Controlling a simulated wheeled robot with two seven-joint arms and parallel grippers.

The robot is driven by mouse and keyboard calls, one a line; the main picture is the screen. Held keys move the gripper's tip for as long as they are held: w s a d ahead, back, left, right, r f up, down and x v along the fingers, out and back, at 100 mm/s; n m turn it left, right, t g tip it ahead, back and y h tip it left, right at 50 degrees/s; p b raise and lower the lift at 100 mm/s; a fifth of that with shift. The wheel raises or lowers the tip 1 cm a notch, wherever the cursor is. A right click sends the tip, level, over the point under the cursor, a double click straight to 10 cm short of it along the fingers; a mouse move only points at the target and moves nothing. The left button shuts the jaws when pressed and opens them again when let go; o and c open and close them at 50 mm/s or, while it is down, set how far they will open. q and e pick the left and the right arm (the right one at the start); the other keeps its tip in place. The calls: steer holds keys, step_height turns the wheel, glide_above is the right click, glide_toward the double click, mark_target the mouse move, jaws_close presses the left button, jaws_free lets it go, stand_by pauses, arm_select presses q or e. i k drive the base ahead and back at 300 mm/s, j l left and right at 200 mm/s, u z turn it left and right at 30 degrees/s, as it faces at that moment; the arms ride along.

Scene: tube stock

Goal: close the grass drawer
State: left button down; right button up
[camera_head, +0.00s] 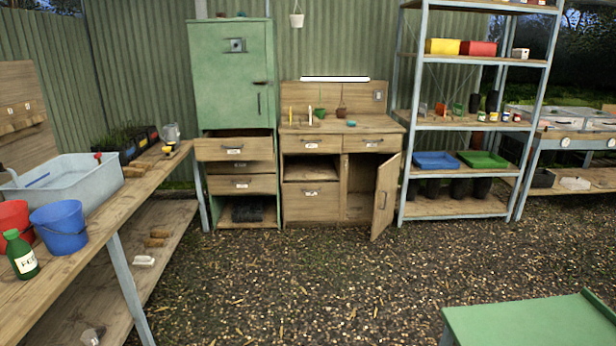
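Several wooden drawers with small white labels show in the head view, and the labels are too small to read, so I cannot tell which is the grass drawer. The top drawer (234,149) of the green cabinet (231,75) is pulled out. In the wooden bench unit (345,130), the two upper drawers (311,145) (371,143) look shut. The lower left drawer (312,193) sits under a dark gap and may be pulled out. Neither of my grippers is in view.
A cupboard door (386,196) stands open at the bench unit's right. A shelf rack (466,120) stands to its right. A left workbench (110,196) holds buckets (60,226) and a tub (72,180). A green table (530,322) is front right. Gravel floor (320,280) between is clear.

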mark_target(254, 144)
steer(key=i+l+u, duration=0.1)
steer(key=i+u, duration=0.15)
steer(key=i, duration=1.9)
steer(key=i+z, duration=0.15)
steer(key=i, duration=0.9)
steer(key=i+z, duration=0.1)
steer(key=i, duration=0.95)
